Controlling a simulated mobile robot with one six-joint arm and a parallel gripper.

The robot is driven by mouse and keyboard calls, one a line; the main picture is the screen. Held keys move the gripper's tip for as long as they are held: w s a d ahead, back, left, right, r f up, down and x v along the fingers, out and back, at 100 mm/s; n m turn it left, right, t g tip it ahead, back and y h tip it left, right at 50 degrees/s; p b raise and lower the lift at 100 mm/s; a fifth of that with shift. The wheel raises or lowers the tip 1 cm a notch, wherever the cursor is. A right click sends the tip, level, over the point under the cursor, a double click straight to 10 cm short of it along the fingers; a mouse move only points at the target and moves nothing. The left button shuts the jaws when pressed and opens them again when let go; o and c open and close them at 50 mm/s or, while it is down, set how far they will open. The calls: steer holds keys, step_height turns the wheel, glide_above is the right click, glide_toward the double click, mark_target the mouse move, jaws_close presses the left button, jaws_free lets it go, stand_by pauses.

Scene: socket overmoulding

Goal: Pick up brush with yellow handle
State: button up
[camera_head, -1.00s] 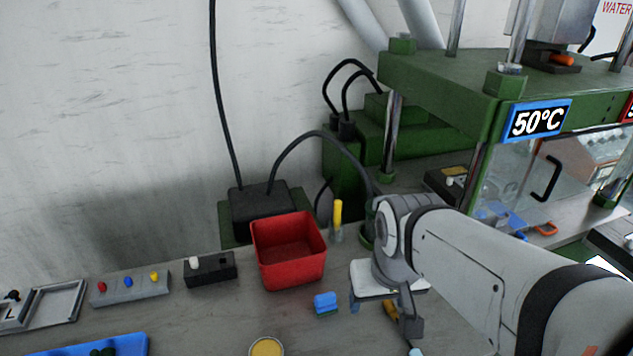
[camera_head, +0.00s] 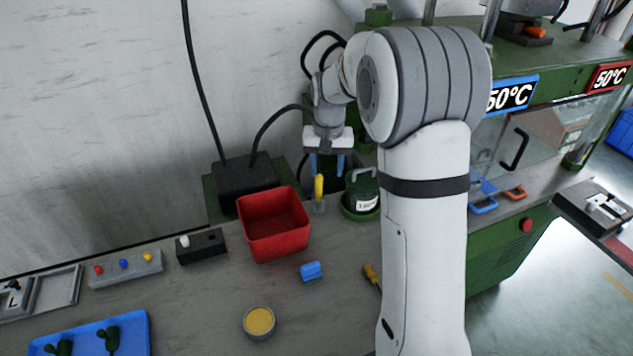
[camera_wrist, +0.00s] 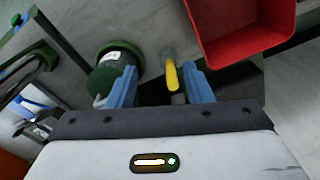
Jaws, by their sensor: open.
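The brush with the yellow handle (camera_head: 319,187) stands upright on the bench between the red bin and a dark green pot, handle up. Its lower part is pale and small in the picture. My gripper (camera_head: 327,166) is open above it, fingers pointing down. In the wrist view the yellow handle (camera_wrist: 171,76) shows between the two blue fingers of my gripper (camera_wrist: 160,86), nearer the right finger. The fingers are not closed on it. I cannot tell whether either finger touches it.
The red bin (camera_head: 273,222) stands close left of the brush. The dark green pot (camera_head: 361,190) stands close right. A black box with cables (camera_head: 246,184) is behind. A blue sponge-like block (camera_head: 311,270), a yellow-topped tin (camera_head: 259,321) and an orange-handled tool (camera_head: 371,277) lie in front.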

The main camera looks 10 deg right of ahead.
steer(key=p, duration=0.2)
glide_above(319, 183)
steer(key=shift+m+g, duration=0.3)
steer(key=shift+m, duration=0.1)
steer(key=f, duration=0.5)
steer(key=shift+d+f, duration=0.2)
steer(key=shift+f, duration=0.15)
steer(key=shift+w+f, duration=0.15)
steer(key=shift+f, duration=0.15)
steer(key=f, duration=0.2)
steer(key=f+p, duration=0.1)
steer(key=f, duration=0.2)
steer(key=w+f+p, duration=0.1)
steer(key=f, duration=0.1)
steer(key=shift+a+f, duration=0.1)
steer(key=shift+f, duration=0.15)
jaws_close()
